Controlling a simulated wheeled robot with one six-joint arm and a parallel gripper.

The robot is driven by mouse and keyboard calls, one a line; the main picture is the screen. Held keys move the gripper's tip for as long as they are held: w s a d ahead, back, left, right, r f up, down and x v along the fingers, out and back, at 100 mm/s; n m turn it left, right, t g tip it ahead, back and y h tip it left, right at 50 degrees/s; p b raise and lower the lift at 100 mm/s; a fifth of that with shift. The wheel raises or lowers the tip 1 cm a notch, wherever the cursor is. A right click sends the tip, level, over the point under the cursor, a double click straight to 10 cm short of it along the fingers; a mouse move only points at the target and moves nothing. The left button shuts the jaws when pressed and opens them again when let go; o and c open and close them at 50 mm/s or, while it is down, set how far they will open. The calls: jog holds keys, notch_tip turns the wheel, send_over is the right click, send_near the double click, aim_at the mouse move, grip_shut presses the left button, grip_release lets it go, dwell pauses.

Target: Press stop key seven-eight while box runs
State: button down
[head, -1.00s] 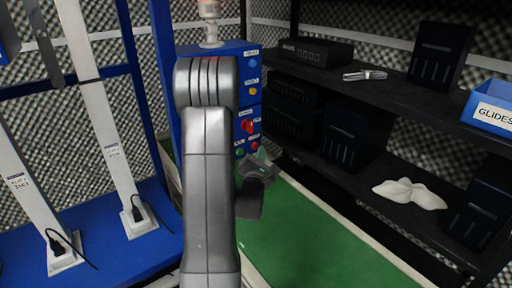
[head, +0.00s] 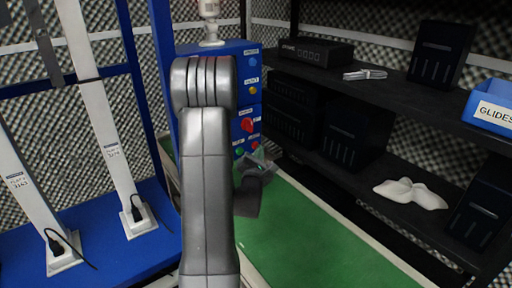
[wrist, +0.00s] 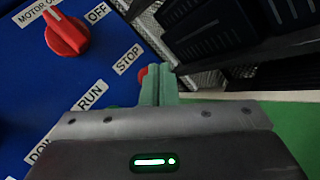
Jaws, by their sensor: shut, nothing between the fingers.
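The blue control box (head: 222,60) stands left of centre in the head view, with a lamp (head: 209,10) on top that looks pale now. The red stop key (wrist: 142,73), beside the label STOP, shows in the wrist view, partly hidden by my fingers; no "seven-eight" is legible. A red rotary knob (wrist: 68,36) sits above it by the label OFF. My gripper (wrist: 158,70) is shut and empty, its green fingertips overlapping the stop key's right edge; I cannot tell whether they touch it. In the head view my gripper (head: 266,156) is beside the box's lower right corner.
The green surface (head: 300,235) before the box is clear. A black shelf (head: 400,100) on the right carries dark devices, a blue GLIDES bin (head: 492,108) and a white cloth-like object (head: 410,193). A blue bench (head: 105,255) with pale posts and plugged black cables lies left.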

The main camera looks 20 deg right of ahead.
jog(key=shift+w+a, duration=0.15)
jog(key=shift+w, duration=0.25)
dwell(0.5)
jog(key=shift+s+b, duration=0.1)
jog(key=shift+b, duration=0.2)
jog(key=shift+s+d+b, duration=0.25)
jog(key=shift+s+b, duration=0.1)
jog(key=shift+s, duration=0.35)
jog(key=s, duration=0.1)
jog(key=s+d+b, duration=0.1)
jog(key=s, duration=0.1)
jog(key=s+b, duration=0.1)
jog(key=shift+s+d, duration=0.35)
jog(key=shift+s, duration=0.05)
dwell(0.5)
